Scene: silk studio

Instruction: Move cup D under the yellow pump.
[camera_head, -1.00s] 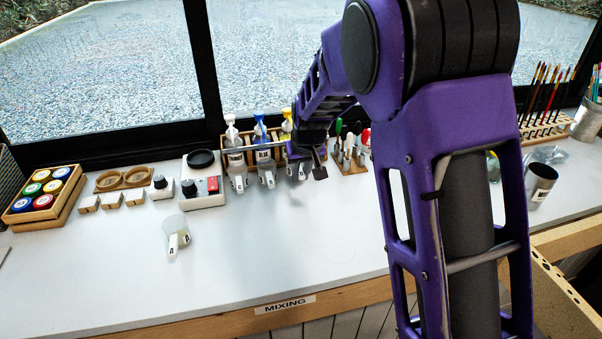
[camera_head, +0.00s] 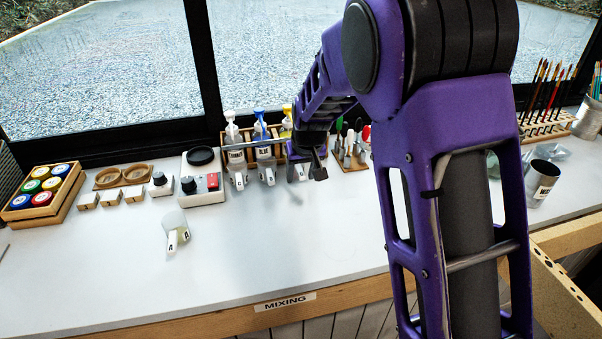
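The yellow pump (camera_head: 287,110) stands in the rack at the back, right of a blue pump (camera_head: 260,117) and a white pump (camera_head: 231,117). Its lower part is hidden behind my arm. A small white cup (camera_head: 296,173) is at my gripper (camera_head: 311,171), in front of the yellow pump. Its letter is too small to read for sure, so I cannot confirm it is cup D. One dark fingertip shows to its right; the rest of the gripper is hidden, and I cannot tell whether it grips the cup. White handled cups also stand below the white pump (camera_head: 238,178) and blue pump (camera_head: 267,174).
Cup A (camera_head: 175,230) stands alone at the front left. A scale (camera_head: 203,187), wooden blocks (camera_head: 110,198) and a paint-jar box (camera_head: 47,195) are along the left. A tool holder (camera_head: 352,160) is close right of my gripper. The front middle of the bench (camera_head: 290,250) is clear.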

